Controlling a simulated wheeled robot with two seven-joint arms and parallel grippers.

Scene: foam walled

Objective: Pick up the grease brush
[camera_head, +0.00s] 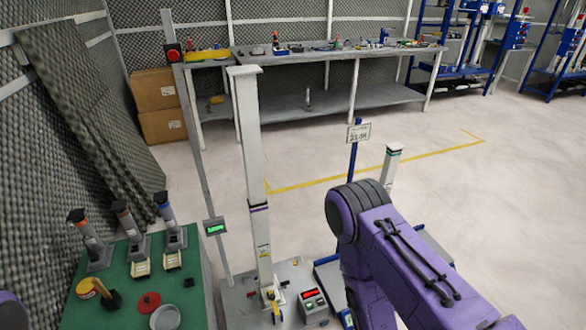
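A green-topped table (190,296) stands at the lower left. On its near left part lies a small yellow and dark item (108,297), which may be the grease brush; it is too small to tell for sure. It touches or overlaps a round yellow tin (86,288). My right arm's purple links fill the lower right, and its gripper is out of view. Only a purple bit of my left arm shows at the lower left edge, and its gripper is out of view.
The green table also holds several upright grey tools (171,226), a red disc (149,302) and a grey round dish (165,318). A white post (252,150) on a grey base stands right of it. Workbenches (340,52) line the back. Open floor lies centre right.

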